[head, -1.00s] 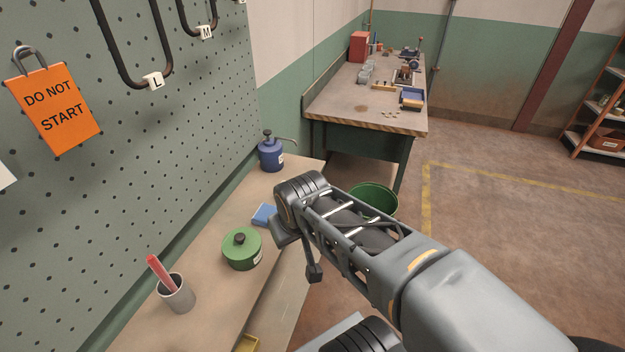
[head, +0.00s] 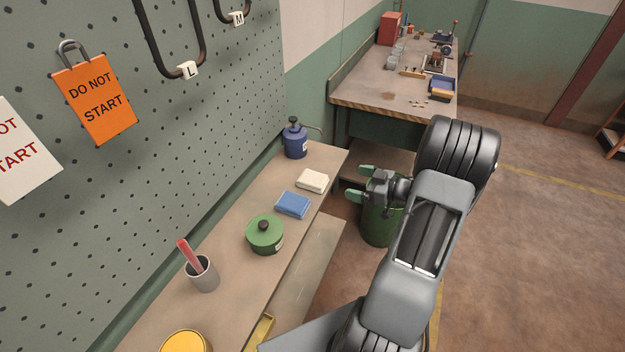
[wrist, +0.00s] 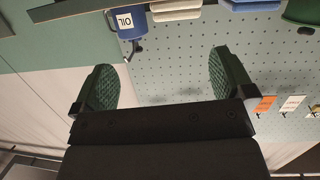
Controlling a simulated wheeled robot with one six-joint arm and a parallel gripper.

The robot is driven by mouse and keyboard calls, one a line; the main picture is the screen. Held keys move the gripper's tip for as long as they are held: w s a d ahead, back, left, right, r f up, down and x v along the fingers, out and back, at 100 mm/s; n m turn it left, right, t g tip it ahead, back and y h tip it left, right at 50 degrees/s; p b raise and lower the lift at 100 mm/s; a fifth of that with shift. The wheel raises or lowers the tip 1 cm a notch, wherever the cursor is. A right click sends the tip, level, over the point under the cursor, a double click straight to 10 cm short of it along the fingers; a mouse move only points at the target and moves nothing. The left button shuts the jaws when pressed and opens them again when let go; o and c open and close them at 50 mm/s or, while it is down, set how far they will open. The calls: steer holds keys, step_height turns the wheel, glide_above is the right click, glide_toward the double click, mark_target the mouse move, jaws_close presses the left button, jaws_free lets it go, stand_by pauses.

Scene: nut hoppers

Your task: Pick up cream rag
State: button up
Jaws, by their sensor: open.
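The folded cream rag (head: 312,181) lies on the narrow bench along the pegboard, between the blue rag (head: 293,204) and the blue oil can (head: 295,140). My gripper (head: 358,182) is to the right of the cream rag, past the bench edge, with its green fingers apart and pointing toward the bench. It is open and empty. In the wrist view my gripper (wrist: 162,70) frames the pegboard, and the cream rag (wrist: 176,11) shows at the top edge, partly cut off, beside the oil can (wrist: 128,22).
A green lidded tin (head: 265,234), a grey cup (head: 202,274) with a red stick and a yellow lid (head: 186,343) stand nearer on the bench. A green bin (head: 378,225) stands on the floor behind my gripper. A cluttered workbench (head: 385,96) is farther back.

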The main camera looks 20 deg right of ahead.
mark_target(322, 180)
steer(key=shift+y, duration=0.7)
steer(key=x, duration=0.2)
steer(key=p+x, duration=0.1)
steer(key=x, duration=0.2)
steer(key=s+a+x, duration=0.1)
steer(key=x, duration=0.1)
steer(key=shift+w+a+f, duration=0.15)
steer(key=shift+w+f, duration=0.1)
steer(key=shift+f, duration=0.1)
steer(key=shift+p+x, duration=1.05)
steer(key=shift+x, duration=1.55)
steer(key=shift+s+a+f, duration=0.15)
steer(key=shift+s, duration=0.05)
steer(key=shift+c, duration=0.5)
steer(key=c, duration=0.9)
steer(key=shift+o, duration=0.2)
